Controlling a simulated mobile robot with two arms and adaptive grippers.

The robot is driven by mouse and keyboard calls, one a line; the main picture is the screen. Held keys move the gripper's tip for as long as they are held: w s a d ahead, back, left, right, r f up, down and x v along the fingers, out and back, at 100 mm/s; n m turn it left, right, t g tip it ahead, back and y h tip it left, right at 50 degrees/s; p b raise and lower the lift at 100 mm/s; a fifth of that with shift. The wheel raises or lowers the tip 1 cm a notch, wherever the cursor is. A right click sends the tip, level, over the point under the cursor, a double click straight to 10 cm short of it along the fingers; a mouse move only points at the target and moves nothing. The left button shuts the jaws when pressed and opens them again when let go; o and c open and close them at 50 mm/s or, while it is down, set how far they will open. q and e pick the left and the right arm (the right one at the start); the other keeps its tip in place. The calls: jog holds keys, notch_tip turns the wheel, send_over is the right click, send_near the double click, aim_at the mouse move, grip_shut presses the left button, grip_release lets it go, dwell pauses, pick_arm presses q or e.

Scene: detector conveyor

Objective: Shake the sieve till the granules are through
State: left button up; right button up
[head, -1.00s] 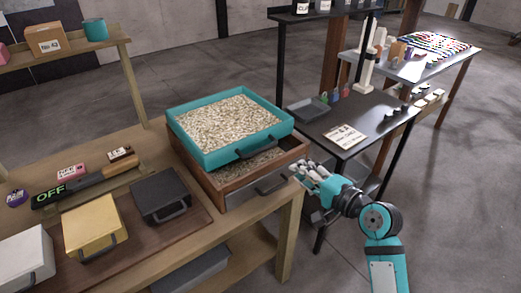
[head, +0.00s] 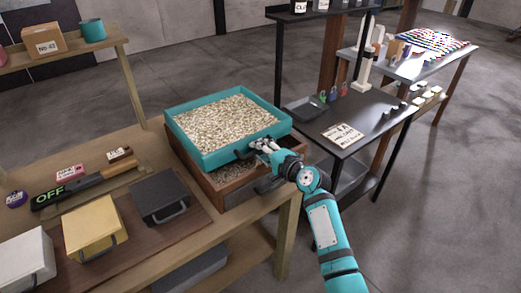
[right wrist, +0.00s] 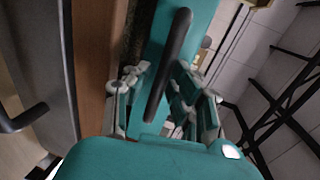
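The teal sieve (head: 199,161), full of pale granules (head: 222,121), sits on top of a wooden box (head: 205,178) on the bench. Its dark handle (right wrist: 168,62) is on the front side. My right gripper (head: 258,147) is at the handle in the head view. In the right wrist view the fingers (right wrist: 158,95) are apart, one on each side of the handle, with a gap visible. The box's contents are mostly hidden under the sieve. My left gripper is not in view.
On the bench left of the box are a dark case (head: 158,196), a yellow case (head: 93,226) and a white case (head: 24,258). A black table (head: 372,122) with a grey tray (head: 305,107) stands to the right.

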jog(key=shift+w, duration=0.1)
grip_shut()
